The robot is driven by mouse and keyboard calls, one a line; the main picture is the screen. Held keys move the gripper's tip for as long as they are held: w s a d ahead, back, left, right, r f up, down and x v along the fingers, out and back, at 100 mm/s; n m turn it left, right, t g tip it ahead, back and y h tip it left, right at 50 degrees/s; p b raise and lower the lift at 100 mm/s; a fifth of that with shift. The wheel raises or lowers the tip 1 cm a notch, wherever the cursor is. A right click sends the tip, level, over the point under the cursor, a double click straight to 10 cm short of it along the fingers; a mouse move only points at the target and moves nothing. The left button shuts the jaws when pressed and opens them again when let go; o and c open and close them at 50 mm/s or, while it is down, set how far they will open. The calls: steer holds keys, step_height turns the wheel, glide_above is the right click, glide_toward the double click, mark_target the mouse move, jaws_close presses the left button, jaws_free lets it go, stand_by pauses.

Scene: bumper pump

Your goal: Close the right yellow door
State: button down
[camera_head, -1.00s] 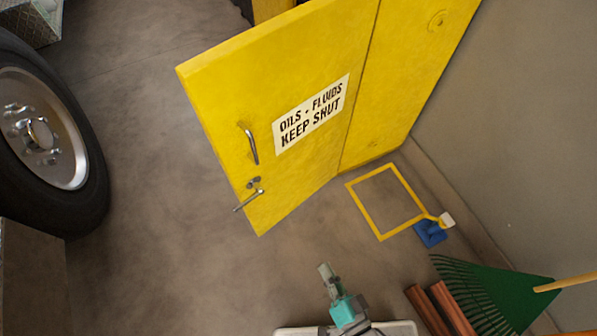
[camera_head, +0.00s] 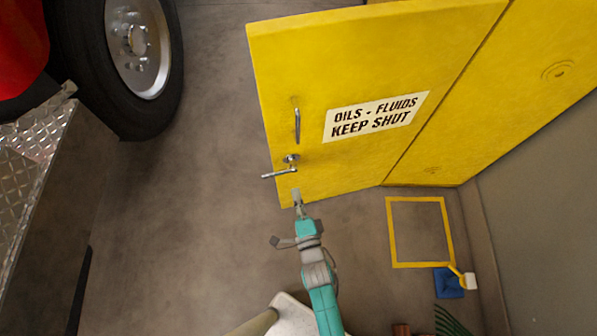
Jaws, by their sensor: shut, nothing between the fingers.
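The right yellow door (camera_head: 370,80) stands open, swung out from the yellow cabinet. It carries a white sign (camera_head: 375,115) reading "OILS - FLUIDS KEEP SHUT". A metal pull handle (camera_head: 297,125) and a lever handle (camera_head: 280,173) below it sit near the door's free edge, at the left. My gripper (camera_head: 297,197) is shut and empty. In the picture it overlaps the door's lower left corner, just below the lever. I cannot tell whether it touches the door.
A truck wheel (camera_head: 138,45) and a diamond-plate step (camera_head: 40,140) stand at the left. A yellow floor outline (camera_head: 420,265), a blue dustpan-like item (camera_head: 448,283) and a green rake (camera_head: 450,322) are at the lower right. The floor left of the door is clear.

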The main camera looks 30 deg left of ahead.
mark_target(285, 152)
steer(key=x, duration=1.2)
steer(key=shift+w, duration=0.1)
